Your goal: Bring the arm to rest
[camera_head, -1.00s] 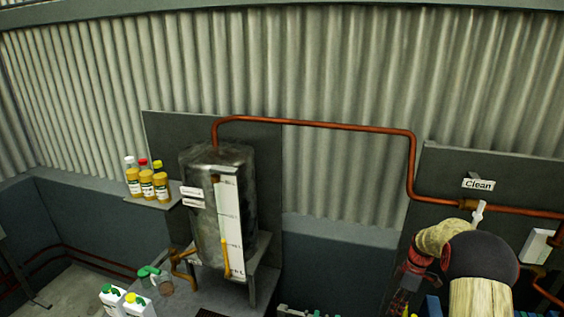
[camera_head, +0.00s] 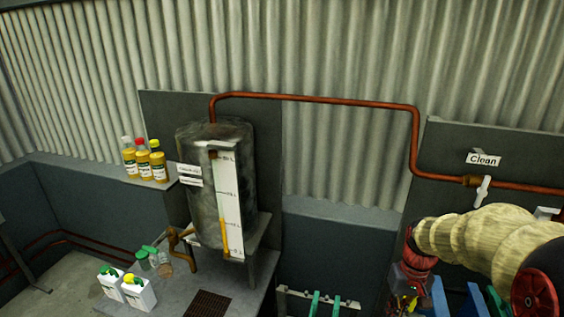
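My arm (camera_head: 480,240) shows at the right edge in the head view, with pale wood-coloured links and a dark joint with a red rim. It bends at the left end into a red wrist section that points down. My gripper (camera_head: 410,284) hangs below it, dark and red, partly against blue parts behind. Its fingers are too small and cluttered to tell whether they are open or hold anything.
A metal tank (camera_head: 205,185) with a level gauge stands on a stand at centre left. Bottles (camera_head: 144,162) stand on a shelf, and white jugs (camera_head: 127,288) on the grey table (camera_head: 215,284). A copper pipe (camera_head: 330,100) runs to a white-handled valve (camera_head: 483,190) under a "Clean" sign (camera_head: 483,159).

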